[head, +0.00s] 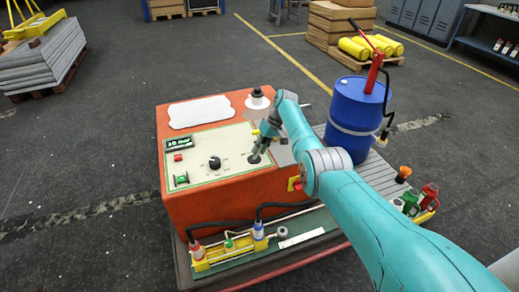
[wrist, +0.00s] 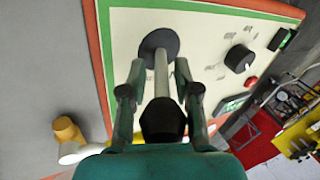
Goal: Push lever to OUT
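The lever (wrist: 161,78) is a pale shaft with a black knob (wrist: 163,118), rising from a round black base (wrist: 158,43) on a cream control panel (wrist: 205,50). The panel also shows in the head view (head: 228,143), on top of an orange machine (head: 215,208). My gripper (wrist: 160,72) has one finger on each side of the lever, with a narrow gap showing on both sides of the shaft. It also shows in the head view (head: 259,149), low over the panel's right side, where it partly hides the lever. I cannot read the lever's labels.
A black rotary knob (head: 215,162) and a red button (head: 178,157) sit left of the lever. A yellow part (wrist: 68,133) stands beside the panel. A blue drum (head: 357,110) with a red pump stands right of the machine. Open floor lies left.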

